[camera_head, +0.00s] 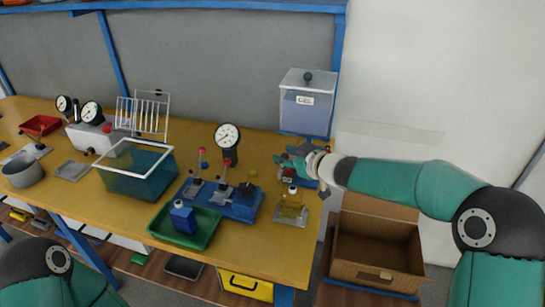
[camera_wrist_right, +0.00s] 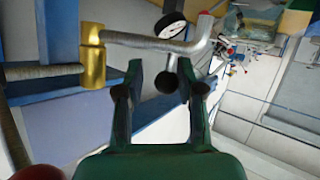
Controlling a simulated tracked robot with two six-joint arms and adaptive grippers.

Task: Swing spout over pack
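The clear GEL tank (camera_head: 306,107) stands on a blue stand at the back right of the bench. My right gripper (camera_head: 284,158) is just below and in front of it. In the right wrist view, the grey spout pipe (camera_wrist_right: 140,42) runs from a brass joint (camera_wrist_right: 93,55) and bends up at its right end. A dark ball knob (camera_wrist_right: 167,82) shows between the open fingers (camera_wrist_right: 163,85); contact cannot be told. My left gripper is out of view.
A blue fixture (camera_head: 235,207) with levers and a gauge (camera_head: 228,136) stands left of the pack. A green tray (camera_head: 184,230) holds a blue bottle. A clear teal bin (camera_head: 137,172) is farther left. An open cardboard box (camera_head: 375,248) is beside the bench.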

